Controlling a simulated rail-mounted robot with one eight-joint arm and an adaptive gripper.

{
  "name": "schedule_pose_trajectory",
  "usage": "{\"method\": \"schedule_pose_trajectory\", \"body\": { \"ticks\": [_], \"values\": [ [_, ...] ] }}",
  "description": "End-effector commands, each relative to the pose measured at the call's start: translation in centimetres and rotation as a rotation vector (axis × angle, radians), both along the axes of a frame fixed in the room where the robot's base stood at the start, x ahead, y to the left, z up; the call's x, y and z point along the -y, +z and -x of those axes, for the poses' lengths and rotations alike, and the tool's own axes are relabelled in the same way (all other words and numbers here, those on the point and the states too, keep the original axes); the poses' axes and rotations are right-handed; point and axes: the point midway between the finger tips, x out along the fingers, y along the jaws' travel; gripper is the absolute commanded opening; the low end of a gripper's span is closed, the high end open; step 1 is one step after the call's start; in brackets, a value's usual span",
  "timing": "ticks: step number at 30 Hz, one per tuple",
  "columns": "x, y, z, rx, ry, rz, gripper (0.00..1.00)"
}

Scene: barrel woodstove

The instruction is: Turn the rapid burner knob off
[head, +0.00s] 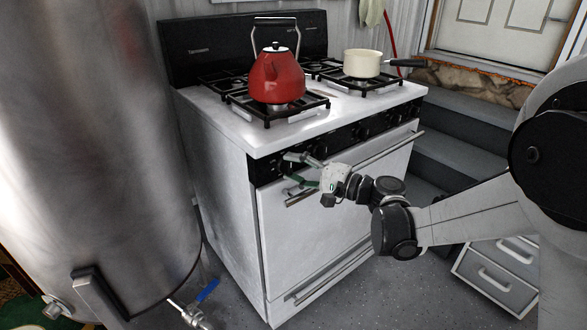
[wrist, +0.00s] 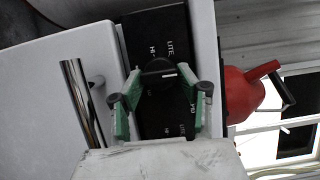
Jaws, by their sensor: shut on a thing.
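The black burner knob (wrist: 158,73) sits on the stove's black control panel, and the wrist view shows a white line on its face pointing right. White LITE and HI markings are printed around it. My gripper (wrist: 161,82) has its green fingers on either side of the knob and is shut on it. In the head view my gripper (head: 291,172) is at the left end of the panel, and its fingers largely hide this knob. The white stove (head: 215,170) stands in the middle of the view.
A red kettle (head: 277,80) and a cream saucepan (head: 361,64) stand on the stove top. The oven handle (head: 370,158) runs close below the panel. A large metal barrel (head: 90,140) stands at the left. Grey steps (head: 450,120) lie at the right.

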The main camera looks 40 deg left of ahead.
Motion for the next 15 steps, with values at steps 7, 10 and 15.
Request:
{"method": "schedule_pose_trajectory", "body": {
  "ticks": [7, 10, 15],
  "values": [
    [0.00, -0.01, 0.02, -0.001, 0.000, 0.000, 0.09],
    [0.00, -0.01, 0.02, -0.001, 0.000, 0.000, 0.42],
    [0.00, 0.00, 0.02, 0.000, 0.000, 0.000, 0.54]
  ]
}}
